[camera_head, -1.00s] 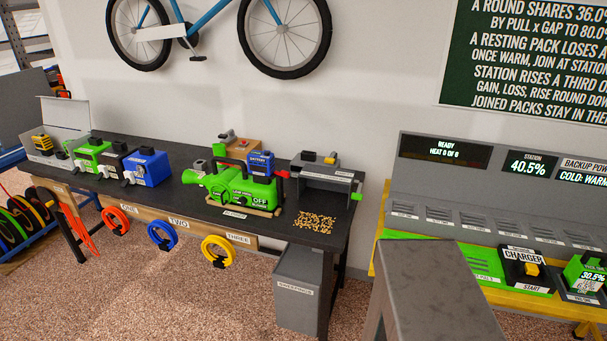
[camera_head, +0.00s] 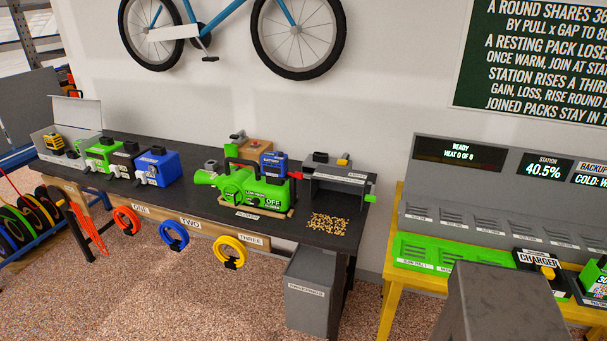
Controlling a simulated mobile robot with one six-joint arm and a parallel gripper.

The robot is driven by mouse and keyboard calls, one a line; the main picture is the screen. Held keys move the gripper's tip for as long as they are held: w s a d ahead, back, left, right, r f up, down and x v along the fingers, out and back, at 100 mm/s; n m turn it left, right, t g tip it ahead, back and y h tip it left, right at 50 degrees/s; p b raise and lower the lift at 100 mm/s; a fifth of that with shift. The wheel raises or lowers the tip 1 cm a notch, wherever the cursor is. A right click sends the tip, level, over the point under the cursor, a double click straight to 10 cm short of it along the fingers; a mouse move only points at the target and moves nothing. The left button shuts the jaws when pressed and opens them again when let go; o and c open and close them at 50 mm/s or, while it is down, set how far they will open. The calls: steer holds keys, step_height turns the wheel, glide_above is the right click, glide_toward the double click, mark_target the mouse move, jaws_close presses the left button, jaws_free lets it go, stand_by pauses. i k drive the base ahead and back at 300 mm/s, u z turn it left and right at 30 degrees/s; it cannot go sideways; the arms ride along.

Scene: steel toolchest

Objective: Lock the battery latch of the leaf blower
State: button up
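The green leaf blower (camera_head: 243,187) sits on a tray on the black workbench, its nozzle pointing left and an OFF label on its right side. A blue battery (camera_head: 272,164) sits upright at the top right of the blower. My gripper is not in view.
The workbench (camera_head: 200,205) also holds green, black and blue units at left and a grey machine (camera_head: 337,182) at right. A grey bin (camera_head: 310,290) stands below. The charging station (camera_head: 455,255) is at right. The floor in front is open.

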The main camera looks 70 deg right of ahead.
mark_target(297, 175)
steer(key=u, duration=0.05)
steer(key=i, duration=1)
steer(key=z, duration=0.05)
